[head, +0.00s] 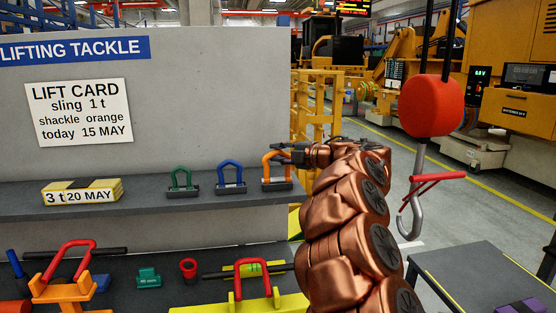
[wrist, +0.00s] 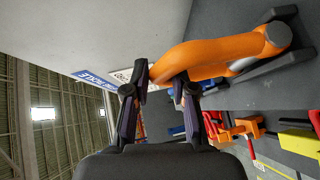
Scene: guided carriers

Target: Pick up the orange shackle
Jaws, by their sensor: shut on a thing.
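The orange shackle (head: 267,168) stands upright at the right end of the upper grey shelf (head: 140,211), on a dark base. It shows large in the wrist view (wrist: 212,56), its far leg by the dark base bar. My gripper (head: 291,153) reaches in from the right at the top of the shackle's bow. In the wrist view my gripper (wrist: 160,88) has its two fingers on either side of the orange bow, shut on it. A green shackle (head: 182,177) and a blue shackle (head: 231,174) stand to its left. The lift card (head: 78,111) reads "shackle orange".
A yellow block (head: 82,191) marked "3 t 20 MAY" sits on the shelf's left. The lower bench (head: 130,258) holds several red, orange and yellow items. A crane hook (head: 411,207) with a red ball (head: 431,106) hangs at right, above a dark table (head: 480,270).

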